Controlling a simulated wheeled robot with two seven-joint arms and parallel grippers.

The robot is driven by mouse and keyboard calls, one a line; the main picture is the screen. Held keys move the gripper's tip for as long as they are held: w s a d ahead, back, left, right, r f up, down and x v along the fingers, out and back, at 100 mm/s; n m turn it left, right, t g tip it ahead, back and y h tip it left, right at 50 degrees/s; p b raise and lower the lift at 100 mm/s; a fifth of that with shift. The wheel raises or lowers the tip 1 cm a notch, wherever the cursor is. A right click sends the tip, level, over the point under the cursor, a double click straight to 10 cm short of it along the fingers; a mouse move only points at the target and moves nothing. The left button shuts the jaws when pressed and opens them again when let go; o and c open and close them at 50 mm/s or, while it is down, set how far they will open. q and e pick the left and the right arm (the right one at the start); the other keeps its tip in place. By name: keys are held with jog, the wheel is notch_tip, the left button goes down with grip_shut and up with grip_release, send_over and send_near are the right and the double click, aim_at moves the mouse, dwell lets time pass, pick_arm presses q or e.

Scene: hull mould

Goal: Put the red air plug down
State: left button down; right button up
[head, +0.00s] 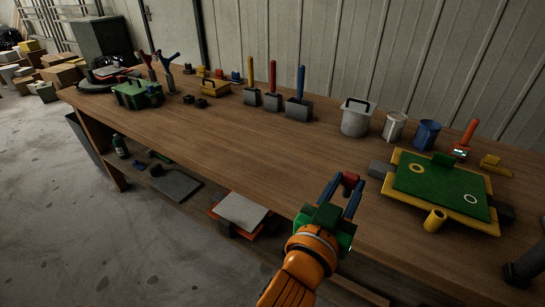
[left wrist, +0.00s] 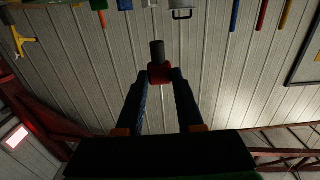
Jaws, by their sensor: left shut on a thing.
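My left gripper (head: 344,188) is shut on the red air plug (head: 350,178), over the front edge of the wooden workbench (head: 240,140). The plug sits between the two dark blue fingertips. In the left wrist view the red plug (left wrist: 159,73) shows between the fingertips, with a dark grey cylindrical end pointing away from the gripper. I cannot tell how high the plug is above the bench top.
A green mat in a yellow frame (head: 402,157) lies right of my left gripper, with a yellow tube (head: 435,219) at its front. A grey bucket (head: 356,117), a white mug (head: 394,127) and a blue mug (head: 426,134) stand behind. The bench middle is clear.

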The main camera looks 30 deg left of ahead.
pick_arm(q)
jog(key=w+a+f, duration=0.2)
jog(key=w+f, duration=0.1)
jog(key=w+a+f+b, duration=0.1)
jog(key=w+a+f, duration=0.2)
jog(key=w, duration=0.1)
jog(key=w+a+f+b, duration=0.1)
jog(key=w+a+f, duration=0.1)
jog(key=w+f, duration=0.1)
jog(key=shift+w+a+f, duration=0.15)
jog(key=shift+w+a, duration=0.15)
jog(key=f, duration=0.2)
jog(key=f+b, duration=0.1)
jog(key=shift+w+a+f, duration=0.1)
jog(key=shift+w+a, duration=0.1)
jog(key=shift+w, duration=0.05)
jog(key=shift+f, duration=0.25)
jog(key=shift+f, duration=0.15)
jog(key=c, duration=0.5)
grip_release()
jog(key=shift+c, duration=0.2)
